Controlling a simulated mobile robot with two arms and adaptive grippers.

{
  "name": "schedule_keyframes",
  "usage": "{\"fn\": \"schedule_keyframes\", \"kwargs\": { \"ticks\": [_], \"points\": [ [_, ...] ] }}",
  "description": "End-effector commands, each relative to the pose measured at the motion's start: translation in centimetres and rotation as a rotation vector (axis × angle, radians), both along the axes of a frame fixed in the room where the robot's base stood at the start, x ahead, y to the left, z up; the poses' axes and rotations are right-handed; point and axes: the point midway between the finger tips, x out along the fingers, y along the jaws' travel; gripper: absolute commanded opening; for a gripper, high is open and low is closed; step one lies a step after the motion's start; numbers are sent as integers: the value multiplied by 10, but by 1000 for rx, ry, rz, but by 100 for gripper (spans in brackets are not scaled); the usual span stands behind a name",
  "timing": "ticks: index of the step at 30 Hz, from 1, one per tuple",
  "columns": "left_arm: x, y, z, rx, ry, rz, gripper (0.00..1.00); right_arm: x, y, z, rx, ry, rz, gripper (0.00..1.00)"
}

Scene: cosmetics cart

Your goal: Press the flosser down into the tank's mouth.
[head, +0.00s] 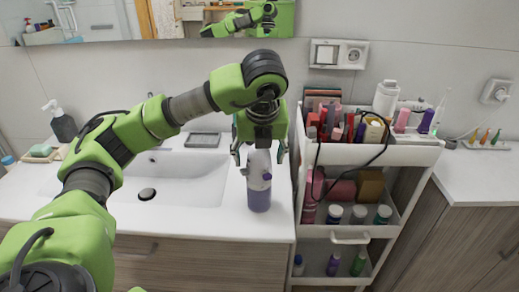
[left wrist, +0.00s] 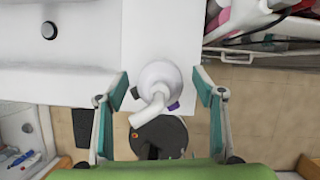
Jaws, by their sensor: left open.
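The flosser (head: 259,165), white with a small purple part, stands upright on the purple tank (head: 259,198) at the right end of the white counter. I cannot tell whether it is fully seated in the tank's mouth. In the left wrist view the flosser's white top and bent nozzle (left wrist: 158,78) show from above; the tank is mostly hidden. My left gripper (head: 260,154) points down over the flosser. Its fingers (left wrist: 161,92) are open, one on each side, with gaps to the flosser. My right gripper is in neither view.
The sink basin (head: 185,168) is left of the tank. A white cart (head: 410,155) with bottles, boxes and a dark cable stands close on the right. A soap bottle (head: 62,126) stands at the far left. The counter is narrow around the tank.

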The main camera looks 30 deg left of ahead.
Motion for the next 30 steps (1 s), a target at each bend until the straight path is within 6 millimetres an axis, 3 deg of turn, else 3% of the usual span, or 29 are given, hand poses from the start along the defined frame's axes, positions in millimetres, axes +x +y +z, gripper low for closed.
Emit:
{"fn": "schedule_keyframes", "kwargs": {
  "ticks": [19,30],
  "points": [
    [-25,-21,84,1,-9,-1,62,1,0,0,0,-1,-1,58],
    [-34,-28,109,0,-4,0,62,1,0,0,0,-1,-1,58]
  ]
}}
